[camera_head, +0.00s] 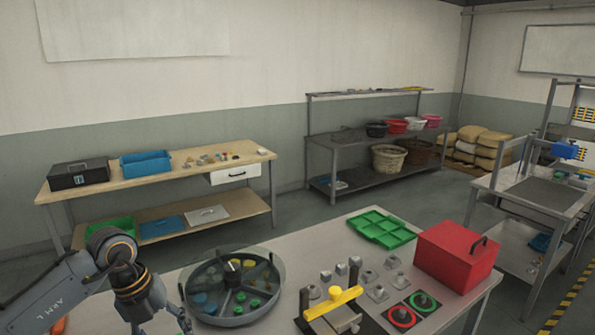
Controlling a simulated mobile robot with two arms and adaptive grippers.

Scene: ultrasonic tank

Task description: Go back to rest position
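My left arm comes in from the lower left. Its gripper (184,318) points down beside the left rim of a round grey divided tank (275,262). The gripper appears empty, but its fingers are small and partly cut off by the frame's bottom, so their opening is unclear. The tank's compartments hold small green, blue and yellow pieces. My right arm and gripper are not in view.
On the same grey table are a green divided tray (381,228), a red box (456,256), a yellow-barred fixture (333,303), several metal blocks and two black-knobbed pads, red-ringed (403,317) and green-ringed. A wooden bench (160,186) and shelves stand behind, across open floor.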

